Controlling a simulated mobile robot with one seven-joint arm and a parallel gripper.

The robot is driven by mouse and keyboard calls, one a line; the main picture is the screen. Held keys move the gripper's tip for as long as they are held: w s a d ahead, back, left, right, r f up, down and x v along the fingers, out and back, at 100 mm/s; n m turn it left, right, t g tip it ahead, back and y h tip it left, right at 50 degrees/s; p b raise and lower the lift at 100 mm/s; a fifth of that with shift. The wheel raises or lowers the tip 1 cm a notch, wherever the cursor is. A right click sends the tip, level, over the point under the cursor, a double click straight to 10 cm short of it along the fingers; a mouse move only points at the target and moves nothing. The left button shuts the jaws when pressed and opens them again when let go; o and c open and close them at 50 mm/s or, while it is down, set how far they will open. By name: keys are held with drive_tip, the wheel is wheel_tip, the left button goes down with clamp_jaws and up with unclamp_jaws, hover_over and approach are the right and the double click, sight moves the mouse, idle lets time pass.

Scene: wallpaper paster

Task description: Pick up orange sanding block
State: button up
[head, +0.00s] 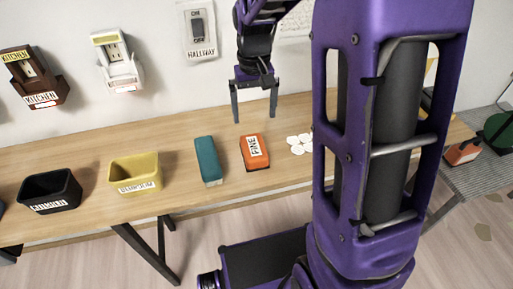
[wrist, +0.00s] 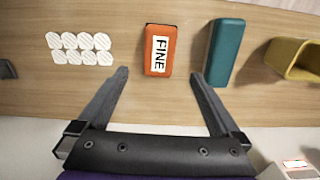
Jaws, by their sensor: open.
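The orange sanding block (head: 255,153) lies on the wooden table with a white label reading FINE. It also shows in the wrist view (wrist: 149,62), at the top middle. My gripper (head: 256,121) is open and empty above the table, behind the block in the head view. In the wrist view my gripper's fingers (wrist: 158,74) are spread wide, and the block lies beyond and between the lines of their tips, apart from them.
A teal block (head: 208,160) lies just left of the orange block. A yellow bin (head: 122,172) and a black bin (head: 35,196) stand farther left. White round pads (head: 299,144) lie to the right. My purple arm hides the table's right part.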

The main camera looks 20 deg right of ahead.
sight(254, 146)
drive_tip(key=f+b, duration=0.1)
drive_tip(key=f, duration=0.8)
drive_tip(key=f+b, duration=0.1)
drive_tip(key=f, duration=0.4)
drive_tip(key=shift+w+f+b, duration=0.2)
drive_tip(key=shift+w+b, duration=0.05)
drive_tip(key=shift+b, duration=0.05)
drive_tip(key=shift+c, duration=0.3)
drive_tip(key=shift+r, duration=0.1)
drive_tip(key=c, duration=1.2)
drive_tip(key=shift+c, duration=0.2)
wheel_tip(254, 146, up, 10)
drive_tip(key=shift+p, duration=1)
